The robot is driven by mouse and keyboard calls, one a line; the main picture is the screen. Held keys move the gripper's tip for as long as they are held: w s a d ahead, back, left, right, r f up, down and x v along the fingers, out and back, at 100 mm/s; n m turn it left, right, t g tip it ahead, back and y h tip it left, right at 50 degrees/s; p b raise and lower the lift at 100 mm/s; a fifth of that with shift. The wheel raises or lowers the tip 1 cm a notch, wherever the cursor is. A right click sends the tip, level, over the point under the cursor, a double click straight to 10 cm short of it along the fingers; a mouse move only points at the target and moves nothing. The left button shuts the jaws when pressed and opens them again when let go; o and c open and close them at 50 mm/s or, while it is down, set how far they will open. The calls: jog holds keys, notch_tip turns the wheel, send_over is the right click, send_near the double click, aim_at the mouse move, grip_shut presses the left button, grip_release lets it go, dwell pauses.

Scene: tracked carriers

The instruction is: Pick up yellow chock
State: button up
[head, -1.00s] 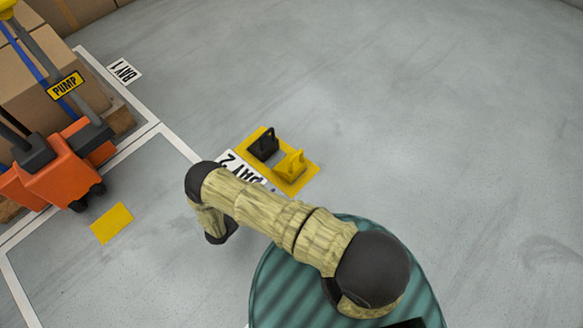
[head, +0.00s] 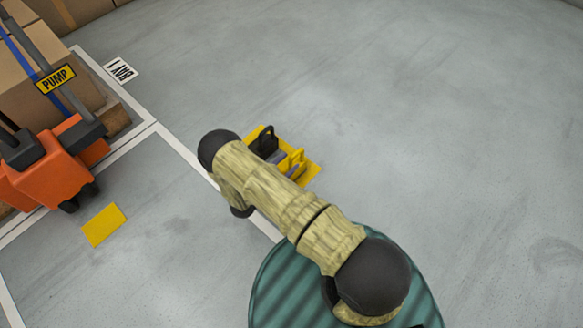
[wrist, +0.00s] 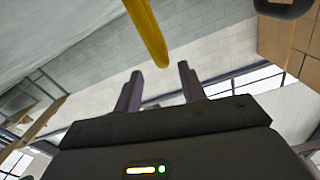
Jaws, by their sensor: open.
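My arm covers part of the mat and the lower part of the yellow chock in the head view. My gripper (wrist: 159,82) shows in the wrist view with its two dark fingers apart and nothing between the tips. A yellow curved bar (wrist: 148,32) hangs in from the top of that view, beyond the fingers; I cannot tell what it belongs to.
An orange pump truck (head: 52,172) and stacked boxes (head: 68,85) stand at the left. A yellow floor patch (head: 104,226) and a BAY 1 label (head: 120,70) lie near white floor lines. The grey floor to the right is clear.

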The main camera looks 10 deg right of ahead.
aim_at(289, 161)
jog(key=shift+w+d+f+b, duration=0.35)
jog(key=shift+w+d+b, duration=0.05)
jog(key=shift+b, duration=0.35)
jog(key=b+x, duration=0.2)
jog(key=x, duration=0.1)
jog(key=shift+w+a+f, duration=0.15)
jog(key=shift+f, duration=0.05)
jog(key=shift+w+d+r+b, duration=0.2)
jog(key=shift+w+d+b, duration=0.1)
jog(key=shift+d+b, duration=0.15)
grip_shut()
dwell(0.8)
